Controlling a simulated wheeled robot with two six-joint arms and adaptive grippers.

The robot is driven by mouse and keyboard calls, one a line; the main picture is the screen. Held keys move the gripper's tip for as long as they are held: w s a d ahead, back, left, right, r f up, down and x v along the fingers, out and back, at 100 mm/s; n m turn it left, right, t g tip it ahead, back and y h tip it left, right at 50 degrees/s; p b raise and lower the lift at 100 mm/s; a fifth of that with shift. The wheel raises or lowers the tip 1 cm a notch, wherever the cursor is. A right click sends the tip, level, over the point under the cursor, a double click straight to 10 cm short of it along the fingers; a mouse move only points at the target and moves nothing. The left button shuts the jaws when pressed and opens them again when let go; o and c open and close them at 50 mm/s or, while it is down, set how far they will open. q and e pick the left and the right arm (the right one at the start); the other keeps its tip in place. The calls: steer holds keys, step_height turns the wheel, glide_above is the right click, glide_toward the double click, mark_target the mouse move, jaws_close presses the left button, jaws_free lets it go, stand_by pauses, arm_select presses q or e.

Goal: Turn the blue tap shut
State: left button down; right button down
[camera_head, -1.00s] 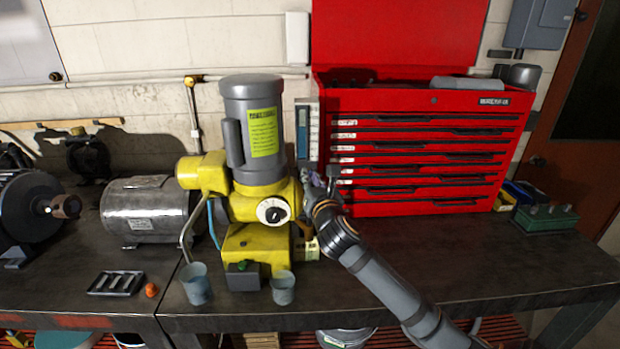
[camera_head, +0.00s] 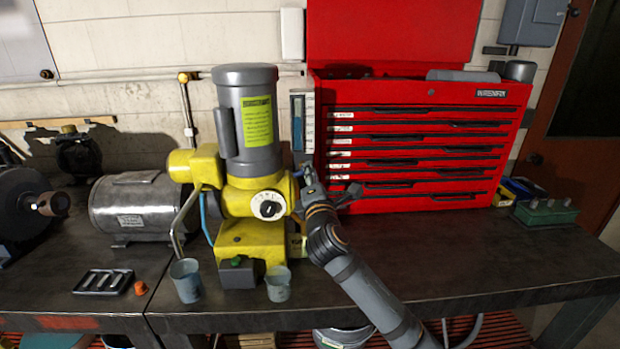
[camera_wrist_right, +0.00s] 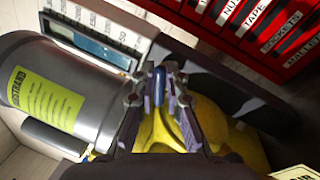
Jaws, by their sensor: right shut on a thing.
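The blue tap shows as a small blue handle (camera_wrist_right: 159,80) between my right fingers in the right wrist view. It sits at the right side of the yellow pump body (camera_head: 239,241), below the grey motor (camera_head: 247,125). My right gripper (camera_head: 303,172) is at that side of the pump in the head view, and it also shows in the right wrist view (camera_wrist_right: 160,90). It is shut on the tap's handle. The fingers mostly hide the tap in the head view. My left gripper is not in view.
A red tool chest (camera_head: 420,150) stands close behind and right of my right arm. A white dial (camera_head: 268,206) is on the pump's front. Two grey-blue cups (camera_head: 185,283) (camera_head: 278,286) stand in front of the pump.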

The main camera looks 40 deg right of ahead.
steer(key=shift+f+m+h+b, duration=0.15)
steer(key=shift+m+h+b, duration=0.15)
steer(key=shift+m, duration=0.55)
steer(key=shift+f+m+h+b, duration=0.15)
steer(key=shift+m+b, duration=0.3)
steer(key=shift+m, duration=0.45)
steer(key=shift+f+m+h+b, duration=0.15)
steer(key=shift+m+h+b, duration=0.15)
steer(key=shift+m, duration=0.55)
steer(key=c, duration=1.4)
jaws_free()
steer(key=shift+r, duration=0.1)
steer(key=v, duration=1.2)
steer(key=shift+a+r, duration=0.15)
steer(key=shift+r, duration=0.1)
